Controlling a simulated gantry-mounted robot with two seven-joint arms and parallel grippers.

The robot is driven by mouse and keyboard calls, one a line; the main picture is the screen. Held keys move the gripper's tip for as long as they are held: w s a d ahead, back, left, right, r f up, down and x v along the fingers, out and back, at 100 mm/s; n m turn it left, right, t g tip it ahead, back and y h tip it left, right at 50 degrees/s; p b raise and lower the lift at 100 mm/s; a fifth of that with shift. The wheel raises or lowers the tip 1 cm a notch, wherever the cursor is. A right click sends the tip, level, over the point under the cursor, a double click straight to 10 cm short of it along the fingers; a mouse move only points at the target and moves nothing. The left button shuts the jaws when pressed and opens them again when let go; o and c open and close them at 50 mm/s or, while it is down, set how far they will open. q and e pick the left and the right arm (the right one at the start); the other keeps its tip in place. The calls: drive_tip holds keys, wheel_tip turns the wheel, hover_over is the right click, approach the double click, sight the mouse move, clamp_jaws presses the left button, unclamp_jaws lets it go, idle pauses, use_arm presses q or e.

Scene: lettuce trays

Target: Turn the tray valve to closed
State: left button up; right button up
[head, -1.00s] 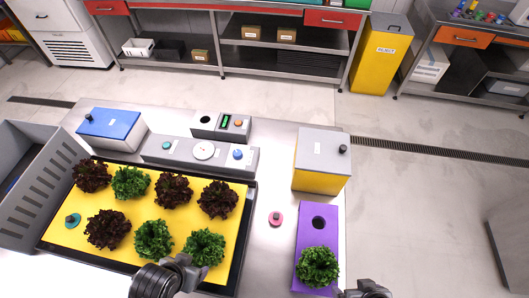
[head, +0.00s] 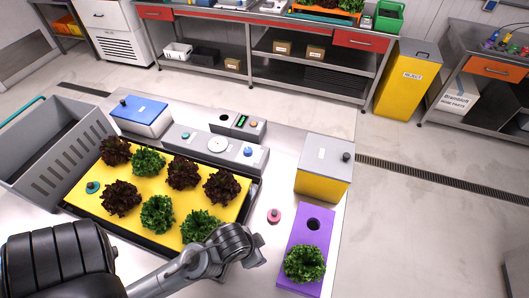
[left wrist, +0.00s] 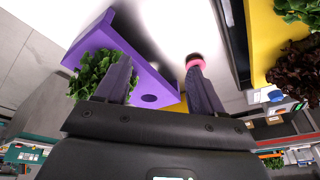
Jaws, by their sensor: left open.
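A yellow tray board (head: 138,182) with dark red and green lettuces lies in a black tray on the left of the bench. A teal round knob (head: 92,187) sits at its left corner. A pink disc with a dark knob (head: 273,215) stands on the bench right of the tray; which knob is the tray valve I cannot tell. My left gripper (head: 258,248) is open and empty over the tray's front right corner. In the left wrist view, the pink disc (left wrist: 195,62) appears by one fingertip of my open left gripper (left wrist: 160,75). My right gripper is out of view.
A purple block (head: 312,242) with a hole and one green lettuce stands on the right. Behind are a yellow box (head: 323,185) with a grey lid, a grey console (head: 205,147) with knobs, and a blue-lidded box (head: 138,110). A grey crate (head: 75,165) stands left.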

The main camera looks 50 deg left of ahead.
use_arm(q)
drive_tip(key=w+a+f+y, duration=0.2)
drive_tip(key=w+a+f, duration=0.2)
drive_tip(key=w+a, duration=0.35)
drive_tip(key=r+n+g+h+p, duration=0.1)
drive_tip(key=r+n+g+p, duration=0.15)
drive_tip(key=n+g, duration=0.2)
hover_over(248, 150)
drive_tip(key=shift+d+f+t+p, duration=0.2)
drive_tip(key=shift+f+t+p, duration=0.15)
drive_tip(key=shift+t+p, duration=0.1)
drive_tip(key=f+b, duration=0.5)
drive_tip(key=f, duration=0.1)
drive_tip(key=shift+a+f+b, duration=0.15)
drive_tip(key=shift+a+b, duration=0.05)
drive_tip(key=shift+b, duration=0.2)
drive_tip(key=shift+f+b, duration=0.75)
drive_tip(key=shift+b, duration=0.1)
drive_tip(key=c, duration=1.1)
drive_tip(key=shift+o, duration=0.2)
